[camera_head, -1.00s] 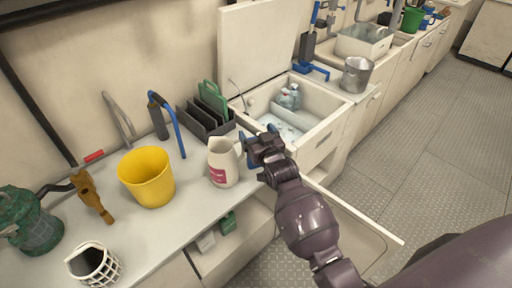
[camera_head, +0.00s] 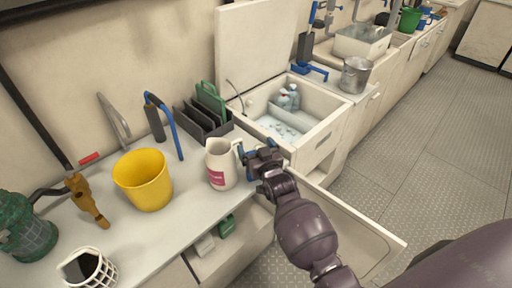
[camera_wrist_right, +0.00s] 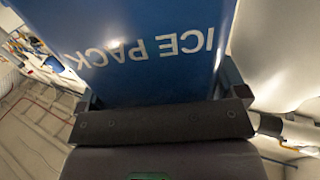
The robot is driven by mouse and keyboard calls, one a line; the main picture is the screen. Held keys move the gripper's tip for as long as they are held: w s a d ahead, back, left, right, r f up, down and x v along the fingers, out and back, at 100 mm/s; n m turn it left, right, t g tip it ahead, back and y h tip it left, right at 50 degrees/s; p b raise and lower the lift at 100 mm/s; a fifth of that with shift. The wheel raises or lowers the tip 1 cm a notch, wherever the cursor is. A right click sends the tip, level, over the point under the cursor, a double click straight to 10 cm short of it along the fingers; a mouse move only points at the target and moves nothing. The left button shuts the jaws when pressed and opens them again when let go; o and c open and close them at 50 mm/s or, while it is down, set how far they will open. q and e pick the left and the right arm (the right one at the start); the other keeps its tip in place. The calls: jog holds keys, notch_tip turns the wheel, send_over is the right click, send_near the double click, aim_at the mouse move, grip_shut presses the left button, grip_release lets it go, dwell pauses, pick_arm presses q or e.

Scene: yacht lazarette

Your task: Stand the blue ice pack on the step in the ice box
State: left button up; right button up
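The blue ice pack (camera_wrist_right: 155,65) fills the upper middle of the right wrist view, with white "ICE PACK" lettering upside down. My right gripper (camera_wrist_right: 165,110) is shut on it. In the head view, my right gripper (camera_head: 262,160) is in front of the ice box's near corner, just right of the white jug; only small blue patches show there and most of the pack is hidden. The ice box (camera_head: 325,128) is open, its lid (camera_head: 255,55) raised. Inside, a pale raised step (camera_head: 292,118) lies beside clear bottles (camera_head: 288,98). My left gripper is out of view.
The white jug (camera_head: 221,165) stands close left of the gripper. A yellow bucket (camera_head: 145,180) and a grey rack (camera_head: 205,118) are farther left on the counter. A metal pail (camera_head: 356,75) stands right of the ice box. An open drawer (camera_head: 375,235) sticks out below.

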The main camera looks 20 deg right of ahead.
jog(key=shift+o, duration=0.6)
jog(key=s+p, duration=0.1)
jog(key=s, duration=1.1)
jog(key=shift+a+r, duration=0.2)
jog(key=shift+a, duration=0.1)
